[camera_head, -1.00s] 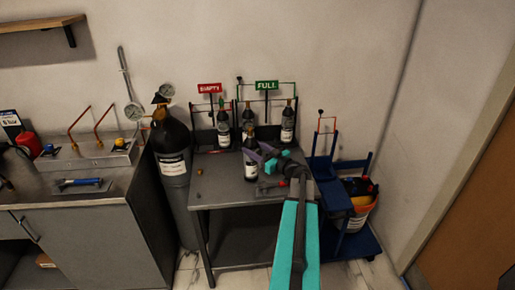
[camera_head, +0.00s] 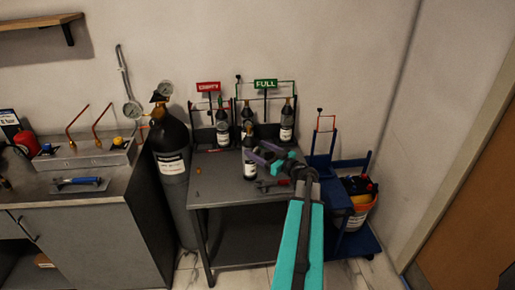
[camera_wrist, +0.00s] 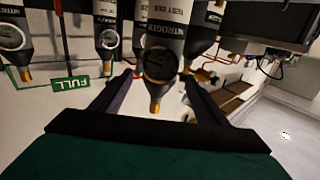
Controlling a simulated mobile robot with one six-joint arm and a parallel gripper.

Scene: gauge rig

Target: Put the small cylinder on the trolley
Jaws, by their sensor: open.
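A small dark cylinder with a white label (camera_head: 250,168) stands upright on the grey table, forward of the rack. In the wrist view, which is upside down, a nitrogen cylinder (camera_wrist: 160,62) with a brass-coloured tip sits between my open fingers. My gripper (camera_head: 259,152), with purple fingers, is beside the small cylinder's upper part in the head view; it also shows in the wrist view (camera_wrist: 160,92). Gaps show beside the tip, and I cannot tell whether either finger touches it. The blue trolley (camera_head: 325,172) stands right of the table, partly hidden by my arm.
Several similar cylinders stand behind, under the EMPTY sign (camera_head: 208,87) and FULL sign (camera_head: 265,85). A tall grey cylinder (camera_head: 171,165) stands left of the table. A bucket (camera_head: 358,205) with items sits at the trolley.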

